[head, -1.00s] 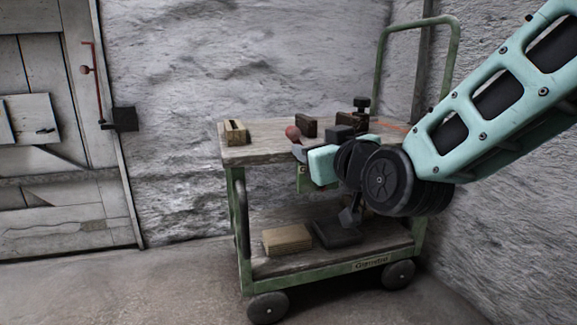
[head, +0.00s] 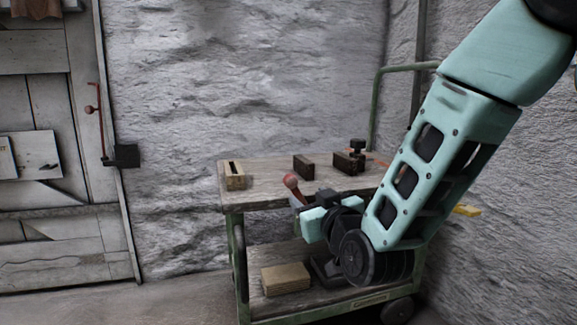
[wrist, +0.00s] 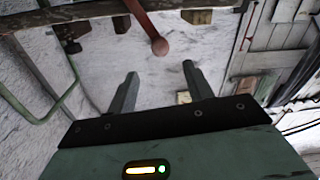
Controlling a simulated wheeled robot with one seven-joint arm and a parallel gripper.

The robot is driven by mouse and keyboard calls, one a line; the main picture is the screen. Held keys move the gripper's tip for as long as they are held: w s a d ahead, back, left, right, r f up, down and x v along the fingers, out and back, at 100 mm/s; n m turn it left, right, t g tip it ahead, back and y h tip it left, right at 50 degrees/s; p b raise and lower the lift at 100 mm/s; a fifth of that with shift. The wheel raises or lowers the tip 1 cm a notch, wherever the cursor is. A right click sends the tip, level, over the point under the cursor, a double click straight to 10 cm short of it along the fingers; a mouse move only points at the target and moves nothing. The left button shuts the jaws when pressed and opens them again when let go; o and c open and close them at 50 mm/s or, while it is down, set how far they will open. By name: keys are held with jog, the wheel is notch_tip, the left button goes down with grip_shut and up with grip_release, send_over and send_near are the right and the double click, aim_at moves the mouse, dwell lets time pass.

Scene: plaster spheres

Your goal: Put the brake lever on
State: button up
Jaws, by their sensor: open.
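A red lever with a round knob (head: 290,181), which I take as the brake lever, stands at the front edge of the wooden cart top. It leans up and to the left. It also shows in the wrist view as a red rod with a ball end (wrist: 159,46). My gripper (head: 301,207) is just below and right of the knob in the head view. In the wrist view my gripper (wrist: 160,82) is open and empty, and the knob shows beyond the gap between the fingertips, apart from them. The lever's base is hidden behind my gripper.
The green-framed cart (head: 239,260) carries a slotted wooden block (head: 233,175) and dark blocks (head: 304,166) on top. A wooden block (head: 285,278) lies on its lower shelf. A rough wall stands behind, and a door with another red lever (head: 97,110) at left.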

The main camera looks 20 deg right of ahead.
aim_at(293, 184)
jog(key=w, duration=0.4)
jog(key=w+p, duration=0.1)
jog(key=w, duration=0.3)
jog(key=w+p, duration=0.1)
jog(key=w, duration=0.3)
jog(key=shift+w+a+f, duration=0.15)
jog(key=shift+w+a, duration=0.1)
jog(key=shift+a, duration=0.1)
jog(key=shift+w, duration=0.6)
grip_shut()
